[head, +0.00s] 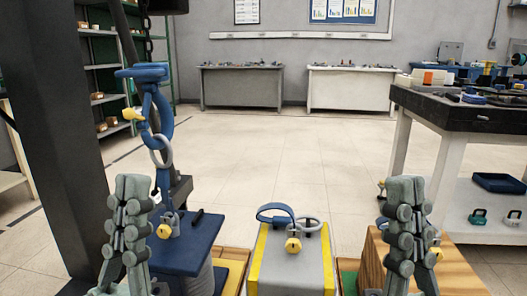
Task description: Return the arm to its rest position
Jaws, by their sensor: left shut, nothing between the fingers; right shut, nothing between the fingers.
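My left gripper (132,188) stands upright at the lower left of the head view, grey-green, with its fingers closed together and nothing between them. My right gripper (404,188) stands upright at the lower right in the same way, shut and empty. Both are apart from each other, with the middle pedestal (292,262) between them in the picture. Each gripper hides part of what is behind it.
A blue ring (275,208), a grey ring (308,224) and a yellow padlock (293,244) lie on the grey and yellow pedestal. A cluttered workbench (470,117) is right; the floor beyond is clear.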

